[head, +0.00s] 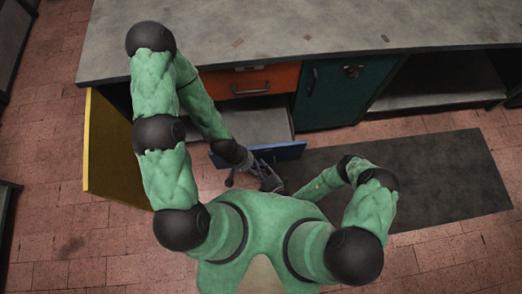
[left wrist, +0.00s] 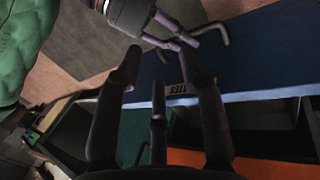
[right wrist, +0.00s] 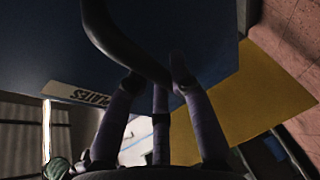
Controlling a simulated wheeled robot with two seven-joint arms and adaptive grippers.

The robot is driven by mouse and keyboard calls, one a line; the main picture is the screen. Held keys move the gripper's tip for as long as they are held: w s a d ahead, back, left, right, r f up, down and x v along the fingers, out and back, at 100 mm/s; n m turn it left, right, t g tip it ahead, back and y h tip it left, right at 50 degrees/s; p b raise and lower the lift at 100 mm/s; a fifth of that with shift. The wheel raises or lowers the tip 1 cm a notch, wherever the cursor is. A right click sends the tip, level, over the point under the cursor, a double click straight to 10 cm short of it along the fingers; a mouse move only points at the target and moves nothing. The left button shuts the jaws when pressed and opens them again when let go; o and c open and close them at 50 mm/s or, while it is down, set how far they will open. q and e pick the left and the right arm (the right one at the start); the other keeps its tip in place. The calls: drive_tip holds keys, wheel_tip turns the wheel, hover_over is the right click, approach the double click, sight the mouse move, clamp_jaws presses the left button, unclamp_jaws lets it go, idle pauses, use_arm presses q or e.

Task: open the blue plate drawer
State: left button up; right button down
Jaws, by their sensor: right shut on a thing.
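The blue plate drawer's front (head: 287,151) stands out from the counter in the head view, with its grey inside (head: 258,115) showing. In the left wrist view the blue front (left wrist: 270,50) carries a label, partly hidden by my fingers. My left gripper (head: 262,170) is open and empty by the front, its fingers spread (left wrist: 165,75). My right gripper (right wrist: 150,85) is shut on the drawer's dark curved handle (right wrist: 112,40). Its fingers also show in the left wrist view (left wrist: 180,38), beside a bent end of the handle (left wrist: 220,34).
An orange drawer (head: 250,81) above is shut. A yellow door (head: 105,150) stands open at the left. A dark green door (head: 340,92) is shut, with an open shelf (head: 440,80) to its right. A dark mat (head: 420,180) lies on the tiled floor.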

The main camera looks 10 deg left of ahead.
idle(0.3)
drive_tip(key=c, duration=1.3)
unclamp_jaws()
drive_tip(key=shift+c, duration=0.2)
drive_tip(key=shift+s+d, duration=0.1)
drive_tip(key=v, duration=1.1)
drive_tip(key=shift+s+d, duration=0.25)
drive_tip(key=shift+s, duration=0.05)
drive_tip(key=shift+r, duration=0.1)
